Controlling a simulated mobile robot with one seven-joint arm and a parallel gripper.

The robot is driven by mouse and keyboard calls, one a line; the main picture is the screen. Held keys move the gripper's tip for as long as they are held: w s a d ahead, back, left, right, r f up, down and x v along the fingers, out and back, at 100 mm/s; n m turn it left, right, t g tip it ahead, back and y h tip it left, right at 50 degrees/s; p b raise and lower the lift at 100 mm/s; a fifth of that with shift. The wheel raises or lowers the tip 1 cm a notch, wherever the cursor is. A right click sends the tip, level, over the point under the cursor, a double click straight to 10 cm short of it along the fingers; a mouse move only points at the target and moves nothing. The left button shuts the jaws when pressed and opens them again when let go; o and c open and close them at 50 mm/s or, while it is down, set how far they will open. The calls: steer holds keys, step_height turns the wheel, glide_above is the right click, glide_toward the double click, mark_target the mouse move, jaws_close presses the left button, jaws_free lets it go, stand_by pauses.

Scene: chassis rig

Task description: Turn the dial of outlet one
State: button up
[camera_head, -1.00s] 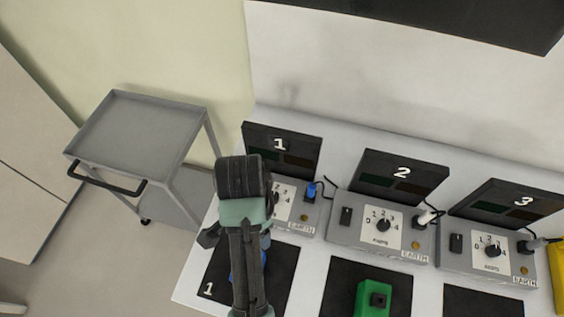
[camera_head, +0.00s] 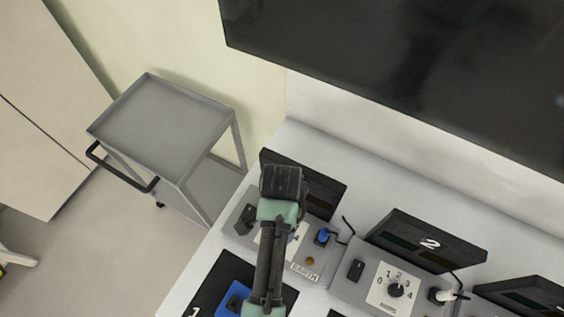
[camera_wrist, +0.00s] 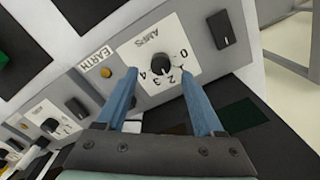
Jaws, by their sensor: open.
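The dial of outlet one (camera_wrist: 161,63) is a round black knob on a white AMPS plate marked 0 to 4, in the upper middle of the wrist view. My gripper (camera_wrist: 160,73) is open, its two blue-grey fingers one on each side of the dial in the picture. I cannot tell whether they touch it. In the head view my arm and hand cover the dial; the grey box of outlet one (camera_head: 325,262) shows around them, with a blue plug (camera_head: 323,236) at its right. The dial's exact setting is unclear.
Outlet one also bears a black switch (camera_wrist: 221,30) and a brass button (camera_wrist: 105,72). Outlet two (camera_head: 347,285) stands to the right, with its dial (camera_head: 396,291). A blue block (camera_head: 232,301) lies on a black mat in front. A grey cart (camera_head: 165,120) stands at left.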

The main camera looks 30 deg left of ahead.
steer(key=shift+f, duration=2.25)
jaws_close()
